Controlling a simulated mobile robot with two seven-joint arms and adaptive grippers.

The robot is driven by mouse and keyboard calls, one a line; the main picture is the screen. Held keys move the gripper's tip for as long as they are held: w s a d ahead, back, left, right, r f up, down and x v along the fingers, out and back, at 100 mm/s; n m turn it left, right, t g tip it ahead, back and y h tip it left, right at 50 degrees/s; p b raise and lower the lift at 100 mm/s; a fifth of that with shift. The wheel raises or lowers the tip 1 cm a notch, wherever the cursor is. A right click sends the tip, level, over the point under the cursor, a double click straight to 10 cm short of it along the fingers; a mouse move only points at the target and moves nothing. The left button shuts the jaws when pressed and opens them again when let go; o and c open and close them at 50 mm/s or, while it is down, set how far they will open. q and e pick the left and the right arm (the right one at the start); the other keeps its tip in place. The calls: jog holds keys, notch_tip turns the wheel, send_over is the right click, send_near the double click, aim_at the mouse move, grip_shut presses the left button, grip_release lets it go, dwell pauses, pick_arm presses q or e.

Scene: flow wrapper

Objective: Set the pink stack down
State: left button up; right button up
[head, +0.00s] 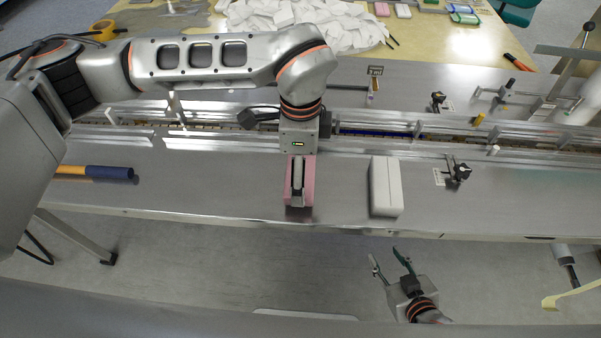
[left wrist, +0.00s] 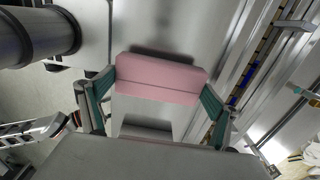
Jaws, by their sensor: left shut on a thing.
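The pink stack (head: 309,182) is between the fingers of my left gripper (head: 298,185), over the front part of the steel bench (head: 230,190). In the left wrist view the stack (left wrist: 160,78) spans both green-padded fingers (left wrist: 158,92), with a seam line along it. A dark shadow lies on the steel beyond it; I cannot tell whether the stack touches the bench. My right gripper (head: 390,262) is open and empty, low in front of the bench edge.
A white block (head: 385,187) stands on the bench to the right of the stack. A conveyor channel with rails (head: 400,140) runs behind. A blue and orange tool (head: 100,172) lies at the left. Bare steel lies between tool and stack.

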pick_arm(q)
notch_tip(320, 180, down, 2)
jog(key=shift+f, duration=0.1)
jog(key=shift+f, duration=0.15)
jog(key=o, duration=0.7)
jog(key=shift+c, duration=0.2)
